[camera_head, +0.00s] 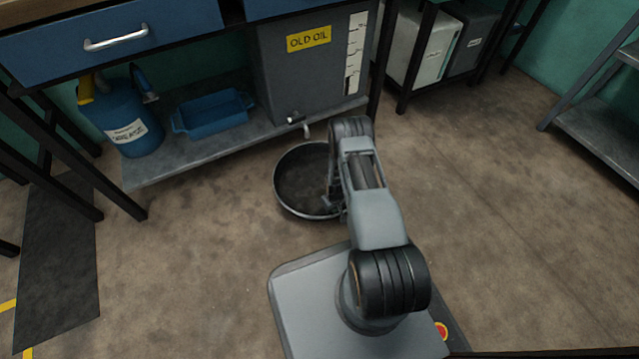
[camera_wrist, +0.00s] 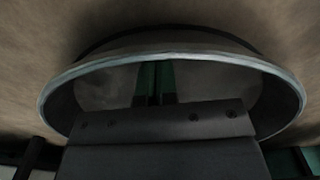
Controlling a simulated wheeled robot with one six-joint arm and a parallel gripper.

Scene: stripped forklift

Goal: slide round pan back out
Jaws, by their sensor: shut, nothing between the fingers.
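The round pan (camera_head: 299,182) is dark with a pale rim and sits on the floor just in front of the bench's lower shelf, near the tap (camera_head: 297,120) of the old oil tank. My gripper (camera_head: 332,203) is at the pan's right side in the head view, where my arm hides part of the pan. In the wrist view the pan (camera_wrist: 105,88) fills the middle, its rim curving across. My gripper (camera_wrist: 155,78) shows there as two fingers close together in front of the pan's inside, empty. Whether they touch the pan I cannot tell.
The grey old oil tank (camera_head: 300,70) stands on the lower shelf (camera_head: 185,155), beside a blue tray (camera_head: 212,113) and a blue grease container (camera_head: 130,125). A dark mat (camera_head: 60,260) lies at left. Floor left and right of the pan is clear.

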